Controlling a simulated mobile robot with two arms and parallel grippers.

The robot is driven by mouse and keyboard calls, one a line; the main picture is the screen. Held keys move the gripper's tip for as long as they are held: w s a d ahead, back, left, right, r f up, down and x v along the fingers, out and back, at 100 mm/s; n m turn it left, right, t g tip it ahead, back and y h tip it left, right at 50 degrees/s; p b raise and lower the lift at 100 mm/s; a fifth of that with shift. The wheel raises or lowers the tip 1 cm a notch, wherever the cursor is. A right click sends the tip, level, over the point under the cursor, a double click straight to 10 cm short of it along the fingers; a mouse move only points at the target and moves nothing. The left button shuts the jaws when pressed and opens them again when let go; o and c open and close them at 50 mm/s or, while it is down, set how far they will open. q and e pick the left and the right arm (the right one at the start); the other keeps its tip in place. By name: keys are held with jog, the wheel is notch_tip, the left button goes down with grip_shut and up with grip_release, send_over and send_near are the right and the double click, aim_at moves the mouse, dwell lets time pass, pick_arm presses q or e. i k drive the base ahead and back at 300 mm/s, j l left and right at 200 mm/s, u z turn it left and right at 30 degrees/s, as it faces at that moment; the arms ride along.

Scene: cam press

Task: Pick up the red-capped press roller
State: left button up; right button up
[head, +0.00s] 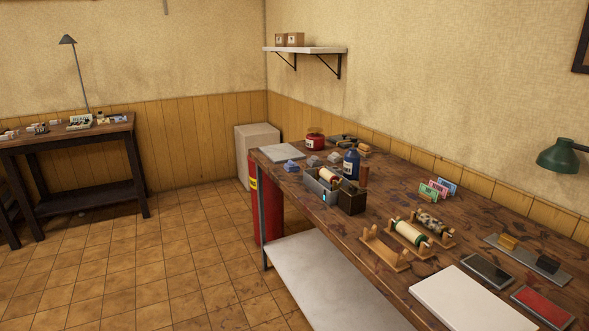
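A pale roller (328,177) lies in a small grey press-like device (316,188) on the long workbench (300,222). A cream roller with green ends (410,232) rests on a wooden cradle at the bench's middle. A dark speckled roller (431,222) rests on another wooden cradle just behind it. I cannot clearly make out a red cap on any roller at this size. Neither of my grippers is in view.
An empty wooden cradle (384,250) stands in front of the rollers. A blue bottle (351,164) and red tin (315,141) stand farther back. A white slab (465,300) lies at the near end. A red cylinder (268,210) stands beside the bench. Tiled floor (170,265) is open at left.

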aim_at(325, 174)
jog(key=i+j+u, duration=0.35)
jog(key=i, duration=0.5)
jog(key=i+u, duration=0.3)
jog(key=i, duration=0.55)
jog(key=i+z, duration=0.4)
jog(key=i+j+z, duration=0.25)
jog(key=z, duration=0.15)
jog(key=i+j+z, duration=0.35)
jog(key=k+l, duration=0.05)
jog(key=l, duration=0.05)
